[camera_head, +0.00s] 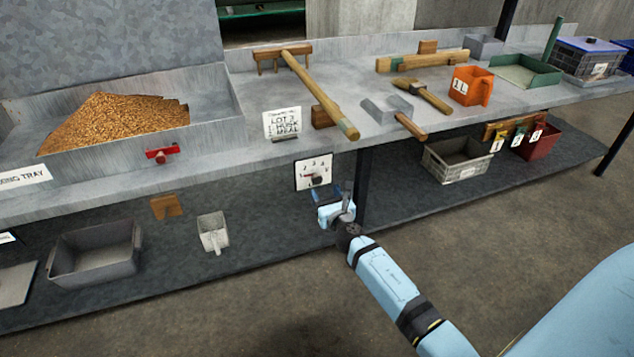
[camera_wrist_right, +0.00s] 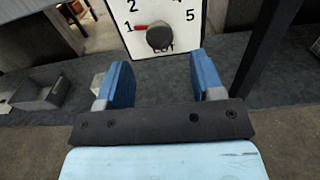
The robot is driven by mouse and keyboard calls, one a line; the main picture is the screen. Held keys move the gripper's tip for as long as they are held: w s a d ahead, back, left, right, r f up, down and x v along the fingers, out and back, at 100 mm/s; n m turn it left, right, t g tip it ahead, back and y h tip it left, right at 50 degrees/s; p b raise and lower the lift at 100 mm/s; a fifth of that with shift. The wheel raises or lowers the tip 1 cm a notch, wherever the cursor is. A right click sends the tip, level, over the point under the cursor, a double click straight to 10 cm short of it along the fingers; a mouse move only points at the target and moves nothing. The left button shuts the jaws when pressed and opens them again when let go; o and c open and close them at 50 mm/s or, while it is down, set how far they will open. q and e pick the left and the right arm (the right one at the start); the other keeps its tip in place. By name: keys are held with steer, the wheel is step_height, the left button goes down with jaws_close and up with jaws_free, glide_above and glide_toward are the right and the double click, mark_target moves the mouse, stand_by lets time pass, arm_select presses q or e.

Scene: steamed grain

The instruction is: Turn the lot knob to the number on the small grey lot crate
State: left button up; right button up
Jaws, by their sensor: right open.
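The lot knob is a dark round knob (camera_wrist_right: 159,37) on a white dial plate (camera_head: 314,172) on the bench's front edge. In the right wrist view its red pointer (camera_wrist_right: 140,28) points left at 1; the dial numbers run round to 5. My right gripper (camera_head: 327,194) is open and empty just in front of and below the dial; its blue fingers (camera_wrist_right: 163,80) are apart, short of the knob. A grey crate (camera_head: 455,160) sits on the lower shelf at right; I cannot read a number on it. My left gripper is out of view.
A card (camera_head: 282,123) reading LOT 3 HUSK MEAL stands on the bench above the dial. A red valve handle (camera_head: 161,154) is left of it. A dark bench leg (camera_head: 363,185) stands close right of my gripper. A scoop (camera_head: 213,234) lies on the lower shelf.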

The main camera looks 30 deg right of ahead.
mark_target(318, 181)
steer(key=b+x, duration=0.1)
steer(key=x, duration=0.6)
steer(key=c, duration=0.9)
